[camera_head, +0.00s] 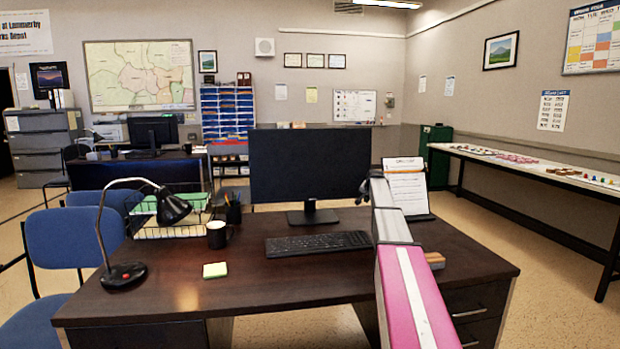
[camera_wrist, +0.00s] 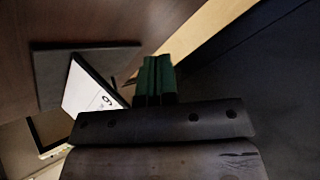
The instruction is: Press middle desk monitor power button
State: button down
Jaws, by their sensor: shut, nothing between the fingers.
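A black desk monitor (camera_head: 308,165) with a dark screen stands upright on the near dark wood desk (camera_head: 180,290). No power button can be made out on it. In the wrist view my gripper (camera_wrist: 155,78) shows green fingers closed together and empty. A large dark surface fills the right of that view, close to the fingers; I cannot tell if it is the monitor or whether they touch.
A white sheet on a stand (camera_head: 406,190) is just right of my arm. A keyboard (camera_head: 318,243), black mug (camera_head: 217,235), sticky notes (camera_head: 215,270), desk lamp (camera_head: 125,275) and wire tray (camera_head: 170,230) are on the desk. A second monitor (camera_head: 154,133) stands on a desk behind.

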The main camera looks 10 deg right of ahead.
jog(key=shift+w, duration=0.4)
jog(key=shift+w, duration=0.15)
dwell(0.4)
jog(key=shift+s, duration=0.6)
jog(key=s, duration=0.6)
jog(key=shift+r, duration=0.2)
dwell(0.3)
